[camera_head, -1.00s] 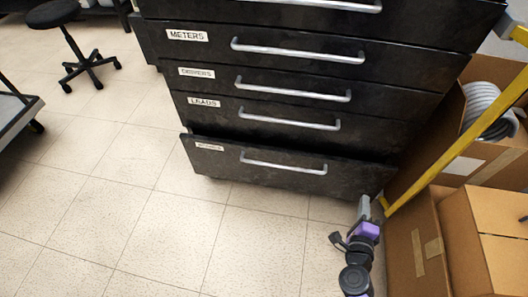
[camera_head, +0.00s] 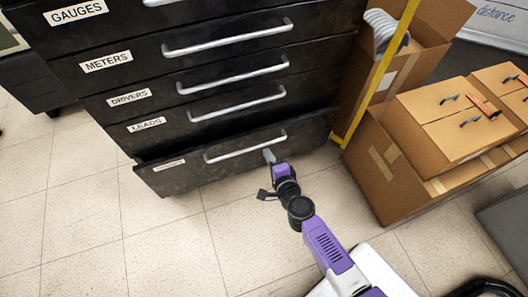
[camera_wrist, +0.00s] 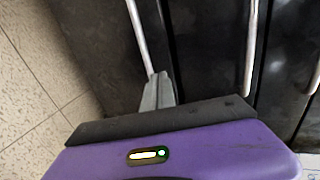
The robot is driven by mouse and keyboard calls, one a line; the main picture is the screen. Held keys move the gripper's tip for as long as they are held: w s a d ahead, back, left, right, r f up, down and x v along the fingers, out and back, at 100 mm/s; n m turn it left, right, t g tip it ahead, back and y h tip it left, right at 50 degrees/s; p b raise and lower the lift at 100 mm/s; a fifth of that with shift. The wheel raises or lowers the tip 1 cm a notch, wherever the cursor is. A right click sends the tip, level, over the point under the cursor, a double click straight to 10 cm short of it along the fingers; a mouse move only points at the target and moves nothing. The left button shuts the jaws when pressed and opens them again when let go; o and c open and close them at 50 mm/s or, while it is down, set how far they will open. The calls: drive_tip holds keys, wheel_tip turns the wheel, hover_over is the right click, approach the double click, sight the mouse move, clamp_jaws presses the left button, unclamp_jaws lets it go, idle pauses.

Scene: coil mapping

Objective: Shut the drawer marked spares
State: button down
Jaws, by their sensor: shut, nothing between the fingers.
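The bottom drawer (camera_head: 190,176) of the black cabinet stands out a little from the drawers above, with a dark gap along its top edge. Its small label (camera_head: 169,165) is too small to read clearly; the drawers above read LEADS, DRIVERS, METERS and GAUGES. Its silver bar handle (camera_head: 245,147) runs across the front. My gripper (camera_head: 269,155) is shut and empty, at the drawer front just below the handle's right end. In the wrist view the closed fingers (camera_wrist: 157,92) lie by the end of the handle (camera_wrist: 139,35); whether they touch the drawer I cannot tell.
Cardboard boxes (camera_head: 400,190) stand on the floor right of the cabinet, beside a yellow post (camera_head: 380,75). A coil of grey hose (camera_head: 385,32) sits in an open box behind. The tiled floor (camera_head: 130,235) in front and left is clear.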

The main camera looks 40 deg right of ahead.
sight(258, 136)
drive_tip(key=b+x, duration=0.2)
drive_tip(key=x, duration=0.6)
drive_tip(key=shift+w+d+f, duration=0.1)
